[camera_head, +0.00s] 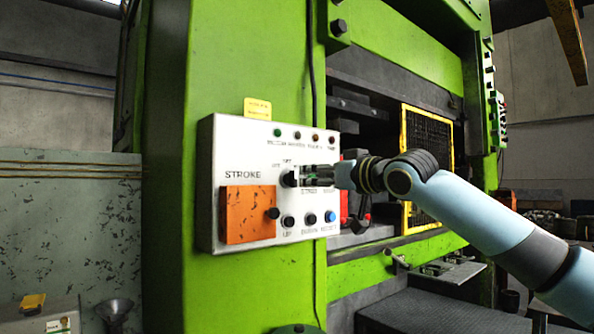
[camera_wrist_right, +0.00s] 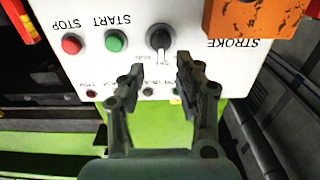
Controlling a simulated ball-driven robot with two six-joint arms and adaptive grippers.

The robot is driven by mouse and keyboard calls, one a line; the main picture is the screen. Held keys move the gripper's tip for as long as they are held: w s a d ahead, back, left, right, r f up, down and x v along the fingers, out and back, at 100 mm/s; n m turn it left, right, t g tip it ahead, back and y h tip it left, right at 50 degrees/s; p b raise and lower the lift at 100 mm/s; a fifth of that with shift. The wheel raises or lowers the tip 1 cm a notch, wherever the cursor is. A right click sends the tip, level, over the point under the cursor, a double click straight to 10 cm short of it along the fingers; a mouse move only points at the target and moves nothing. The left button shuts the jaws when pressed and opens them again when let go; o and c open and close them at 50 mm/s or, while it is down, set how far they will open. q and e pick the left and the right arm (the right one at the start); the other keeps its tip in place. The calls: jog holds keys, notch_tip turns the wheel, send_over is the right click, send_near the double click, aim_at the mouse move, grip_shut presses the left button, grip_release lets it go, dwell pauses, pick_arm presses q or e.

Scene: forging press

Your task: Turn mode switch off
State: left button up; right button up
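The mode switch is a black rotary knob (camera_head: 288,179) on the white control panel (camera_head: 210,150), just right of the STROKE label. In the right wrist view the panel appears upside down, and the knob (camera_wrist_right: 158,38) has a light pointer mark. My right gripper (camera_head: 306,177) reaches in from the right, its fingertips close beside the knob. In the right wrist view the two fingers (camera_wrist_right: 161,72) are apart with nothing between them. The knob lies just beyond the fingertips, roughly centred on the gap; a small gap seems to remain. My left gripper is not in view.
A green START button (camera_wrist_right: 116,41) and red STOP button (camera_wrist_right: 72,44) sit beside the knob. An orange plate (camera_head: 248,212) is on the panel's lower left. Black and blue buttons (camera_head: 330,216) line the bottom. The green press frame (camera_head: 250,60) surrounds the panel.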

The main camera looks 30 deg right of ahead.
aim_at(296, 177)
jog(key=w, duration=0.2)
jog(key=w+p, duration=0.1)
jog(key=w, duration=0.2)
jog(key=shift+w+a, duration=0.3)
jog(key=shift+w+f, duration=0.1)
jog(key=shift+w, duration=0.4)
jog(key=shift+s, duration=0.15)
grip_shut()
